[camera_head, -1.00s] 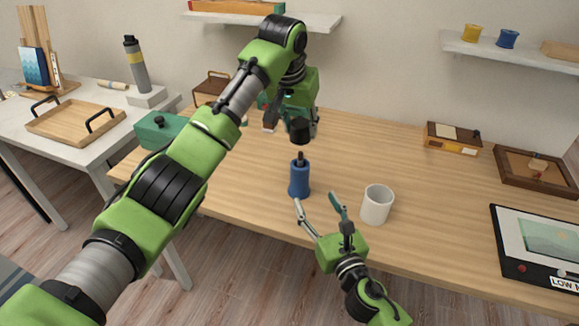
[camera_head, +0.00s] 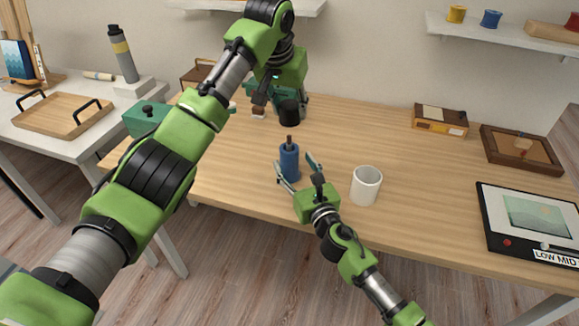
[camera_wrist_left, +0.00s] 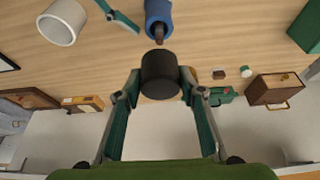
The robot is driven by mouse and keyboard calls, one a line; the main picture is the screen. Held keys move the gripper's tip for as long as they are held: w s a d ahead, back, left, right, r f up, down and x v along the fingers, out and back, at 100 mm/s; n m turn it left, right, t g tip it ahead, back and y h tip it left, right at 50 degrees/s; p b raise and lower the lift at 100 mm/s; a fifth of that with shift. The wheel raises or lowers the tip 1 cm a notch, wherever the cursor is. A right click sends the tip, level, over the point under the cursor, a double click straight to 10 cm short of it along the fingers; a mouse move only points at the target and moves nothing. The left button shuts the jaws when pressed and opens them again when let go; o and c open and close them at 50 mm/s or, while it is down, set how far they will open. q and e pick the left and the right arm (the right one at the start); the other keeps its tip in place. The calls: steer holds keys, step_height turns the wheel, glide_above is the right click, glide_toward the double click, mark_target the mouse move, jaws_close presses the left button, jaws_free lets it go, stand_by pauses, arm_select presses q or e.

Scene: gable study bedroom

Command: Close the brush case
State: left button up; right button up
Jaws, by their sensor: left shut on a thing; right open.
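The brush case is in two parts. Its blue body (camera_head: 289,160) stands upright on the table, with a dark brush tip (camera_head: 289,141) sticking out of its top. My left gripper (camera_head: 289,103) is shut on the black cap (camera_head: 289,115), holding it above the body and apart from it. In the left wrist view the cap (camera_wrist_left: 160,74) sits between the fingers and the blue body (camera_wrist_left: 158,14) is beyond it. My right gripper (camera_head: 295,166) is open, with its fingers on either side of the body low down; I cannot tell whether they touch it.
A white mug (camera_head: 366,185) stands close to the right of my right gripper. A green box (camera_head: 147,117) is at the left. A small orange-fronted box (camera_head: 440,121), a wooden tray (camera_head: 522,149) and a framed panel (camera_head: 535,220) lie at the right. The table's middle right is clear.

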mark_target(293, 162)
arm_select(q)
steer(key=shift+w+a+f, duration=0.1)
steer(key=shift+w, duration=0.05)
arm_select(e)
steer(key=x, duration=0.3)
steer(key=shift+w+a, duration=0.1)
steer(key=shift+w, duration=0.15)
steer(key=shift+w+a, duration=0.1)
steer(key=shift+w, duration=0.1)
steer(key=c, duration=1.6)
arm_select(q)
steer(key=shift+s+f, duration=0.15)
steer(key=shift+f, duration=1.1)
steer(key=shift+s+f, duration=0.1)
steer(key=shift+f, duration=1.15)
arm_select(e)
jaws_close()
